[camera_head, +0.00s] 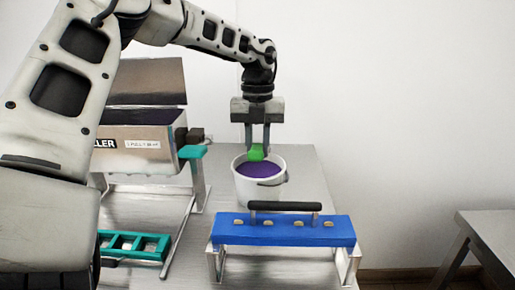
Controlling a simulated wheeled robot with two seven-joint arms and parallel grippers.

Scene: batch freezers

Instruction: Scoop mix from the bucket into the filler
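A white bucket (246,190) stands on the metal table and holds dark purple mix (259,169). My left gripper (257,148) points straight down above the bucket. Its fingers are close around a green thing (256,153), perhaps part of a scoop, at the bucket's back rim. Whether the green thing touches the mix I cannot tell. The filler (145,140), a box with a label and an open top, stands left of the bucket, partly hidden by my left arm. My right gripper is not in view.
A blue rack (230,232) with a black handle stands in front of the bucket. A teal tray (158,247) lies under the filler's front. The metal table (305,180) is clear right of the bucket. Another table (485,235) stands at far right.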

